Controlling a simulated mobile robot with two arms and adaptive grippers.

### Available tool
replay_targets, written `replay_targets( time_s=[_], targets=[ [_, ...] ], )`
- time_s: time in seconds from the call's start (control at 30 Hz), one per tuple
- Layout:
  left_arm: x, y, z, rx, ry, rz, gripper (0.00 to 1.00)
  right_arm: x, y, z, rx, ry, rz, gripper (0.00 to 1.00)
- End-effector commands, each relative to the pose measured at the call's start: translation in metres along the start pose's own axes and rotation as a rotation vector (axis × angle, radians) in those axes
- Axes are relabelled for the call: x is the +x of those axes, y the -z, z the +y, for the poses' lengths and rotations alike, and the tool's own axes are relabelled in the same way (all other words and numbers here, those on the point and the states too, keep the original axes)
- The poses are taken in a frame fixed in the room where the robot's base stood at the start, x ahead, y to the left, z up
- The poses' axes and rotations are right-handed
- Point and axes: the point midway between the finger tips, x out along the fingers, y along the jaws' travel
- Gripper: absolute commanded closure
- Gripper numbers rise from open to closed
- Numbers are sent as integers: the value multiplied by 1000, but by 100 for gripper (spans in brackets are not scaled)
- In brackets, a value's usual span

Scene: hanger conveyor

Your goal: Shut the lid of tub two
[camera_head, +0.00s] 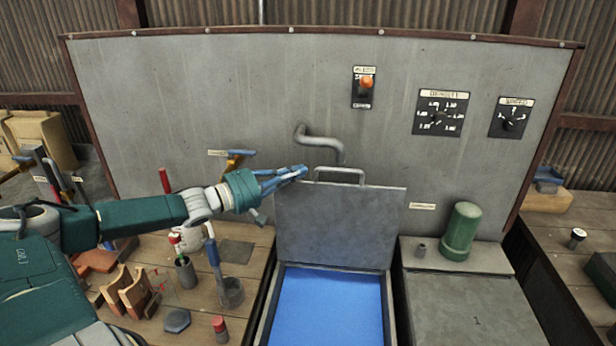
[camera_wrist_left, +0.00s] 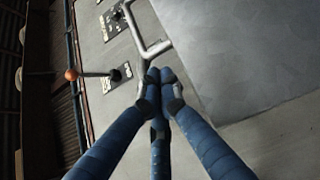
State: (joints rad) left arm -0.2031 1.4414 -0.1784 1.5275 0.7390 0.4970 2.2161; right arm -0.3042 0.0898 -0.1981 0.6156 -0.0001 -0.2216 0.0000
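The open tub (camera_head: 387,318) at bottom centre holds bright blue contents. I take it as tub two, though no number shows on it. Its grey lid (camera_head: 345,225) stands raised at the tub's back edge, with a metal handle (camera_head: 340,171) on top. My left gripper (camera_head: 303,171) has blue fingers drawn together near the lid's upper left corner. In the left wrist view the fingertips (camera_wrist_left: 160,78) meet beside the handle (camera_wrist_left: 150,42) and the lid (camera_wrist_left: 235,50). Nothing shows between them. I cannot tell whether they touch the lid. My right gripper is out of view.
A second tub's lid (camera_head: 470,305) lies flat at the right, with a green cylinder (camera_head: 461,231) behind it. A grey panel (camera_head: 230,100) with a bent pipe (camera_head: 322,143) stands at the back. The left bench (camera_head: 245,318) carries tools and cups.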

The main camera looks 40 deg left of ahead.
Motion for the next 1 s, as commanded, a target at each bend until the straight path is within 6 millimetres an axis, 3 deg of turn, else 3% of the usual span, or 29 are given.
replay_targets(
  time_s=[0.2, 0.6, 1.0],
  targets=[
    [16, 1, 3, 1, -6, 4, 100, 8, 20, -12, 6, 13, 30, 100],
    [36, 0, 1, -1, -2, 2, 100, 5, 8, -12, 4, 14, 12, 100],
    [37, 0, 0, 1, -1, 2, 100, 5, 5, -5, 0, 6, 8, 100]
  ],
)
